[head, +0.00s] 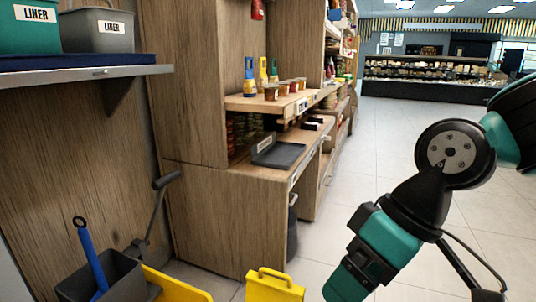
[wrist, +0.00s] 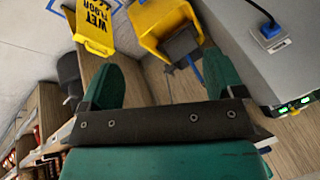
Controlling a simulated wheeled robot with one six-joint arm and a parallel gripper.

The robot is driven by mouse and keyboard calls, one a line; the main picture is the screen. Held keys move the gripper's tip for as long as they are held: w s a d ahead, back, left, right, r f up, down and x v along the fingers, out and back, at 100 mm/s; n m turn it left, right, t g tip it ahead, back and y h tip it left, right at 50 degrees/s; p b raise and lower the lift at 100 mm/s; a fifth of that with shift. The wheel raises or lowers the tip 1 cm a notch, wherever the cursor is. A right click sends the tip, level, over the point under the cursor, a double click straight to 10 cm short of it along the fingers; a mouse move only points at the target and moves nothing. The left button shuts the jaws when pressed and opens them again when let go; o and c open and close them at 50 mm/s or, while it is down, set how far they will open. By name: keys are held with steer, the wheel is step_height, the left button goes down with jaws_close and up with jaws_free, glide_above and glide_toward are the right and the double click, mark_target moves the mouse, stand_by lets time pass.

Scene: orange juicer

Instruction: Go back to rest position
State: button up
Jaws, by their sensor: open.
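My gripper (wrist: 161,72) shows in the wrist view with its two green fingers wide apart. It is open, and nothing is between the fingers except the view of the floor area beyond. In the head view my black and teal arm hangs down at the right side, and the fingers are not visible there. No orange or juicer shows in either view.
A yellow wet floor sign (wrist: 93,26) and a yellow mop bucket (wrist: 163,24) are beyond my fingers. Wooden shelving (head: 225,215) with a black tray (head: 278,154) stands left of my arm. A shelf with liner bins (head: 97,30) is at upper left. The tiled aisle (head: 400,130) is clear.

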steer(key=s+d+r+m+h+p, duration=0.1)
steer(key=s+d+m, duration=0.1)
steer(key=s+d, duration=0.35)
step_height(320, 180, up, 37)
steer(key=a+p, duration=0.1)
steer(key=p, duration=3.6)
steer(key=shift+s+a+r, duration=0.15)
steer(key=shift+s+a, duration=0.15)
steer(key=shift+s, duration=0.05)
